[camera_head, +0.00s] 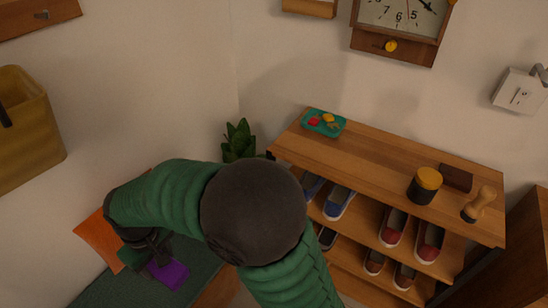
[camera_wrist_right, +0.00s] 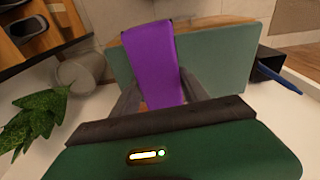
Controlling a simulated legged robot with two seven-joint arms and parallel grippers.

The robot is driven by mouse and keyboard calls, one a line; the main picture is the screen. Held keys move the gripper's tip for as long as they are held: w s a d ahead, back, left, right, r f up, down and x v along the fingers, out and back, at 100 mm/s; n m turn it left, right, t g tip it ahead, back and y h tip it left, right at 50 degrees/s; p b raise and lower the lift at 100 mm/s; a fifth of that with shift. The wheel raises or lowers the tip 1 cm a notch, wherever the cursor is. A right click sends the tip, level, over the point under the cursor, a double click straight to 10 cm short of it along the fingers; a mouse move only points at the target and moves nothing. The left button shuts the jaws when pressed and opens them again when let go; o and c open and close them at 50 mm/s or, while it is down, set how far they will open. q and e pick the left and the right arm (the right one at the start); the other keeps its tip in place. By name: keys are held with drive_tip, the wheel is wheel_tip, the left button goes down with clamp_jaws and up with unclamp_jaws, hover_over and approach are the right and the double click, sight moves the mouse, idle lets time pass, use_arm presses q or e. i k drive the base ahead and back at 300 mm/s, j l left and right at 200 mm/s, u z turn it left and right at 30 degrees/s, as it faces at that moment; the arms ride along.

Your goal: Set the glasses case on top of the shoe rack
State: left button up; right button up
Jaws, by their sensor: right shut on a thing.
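The glasses case, a long flat purple piece, is between the fingers of my right gripper (camera_head: 152,258) in the head view. Part of the purple case (camera_head: 170,273) shows beyond the gripper, low over the green bench seat. In the right wrist view the purple case (camera_wrist_right: 150,58) stands up between the two grey fingers of the right gripper (camera_wrist_right: 158,92), which is shut on it. The wooden shoe rack (camera_head: 370,158) stands to the right of my arm, with a bare stretch in the middle of its top. My left gripper is not in view.
On the rack top are a teal tray (camera_head: 324,123), a yellow-lidded jar (camera_head: 424,185), a dark brown block (camera_head: 456,177) and a wooden-handled brush (camera_head: 478,204). Shoes fill the lower shelves. A plant (camera_head: 238,140) stands beside the rack. An orange cushion (camera_head: 100,240) lies on the bench.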

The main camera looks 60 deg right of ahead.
sight(382, 172)
drive_tip(key=k+j+z, duration=0.15)
drive_tip(key=z, duration=1.5)
